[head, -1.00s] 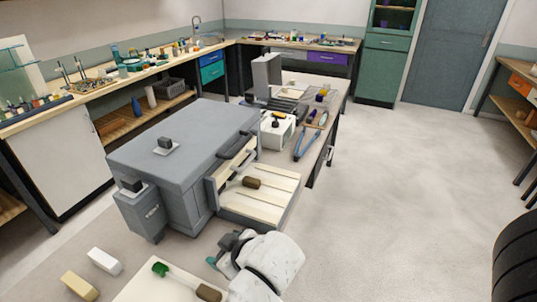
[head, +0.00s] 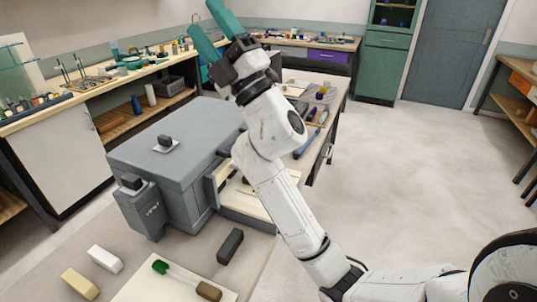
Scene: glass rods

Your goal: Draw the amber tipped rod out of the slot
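My gripper (head: 203,15) is raised high at the top left of the head view. Its two teal fingers are apart, with nothing seen between them. A grey kiln-like box (head: 180,130) stands below it on the bench, with a pale slotted tray (head: 245,216) at its front. My arm crosses in front of the tray and hides most of it, so I cannot make out an amber tip or a rod in a slot. A green-tipped rod (head: 183,275) with a brown handle lies on a pale board (head: 150,292) in front.
A dark block (head: 230,246) lies on the bench before the tray. A white block (head: 104,259) and a tan block (head: 80,283) lie at the front left. A small grey box (head: 143,212) adjoins the kiln's left side. Floor at right is open.

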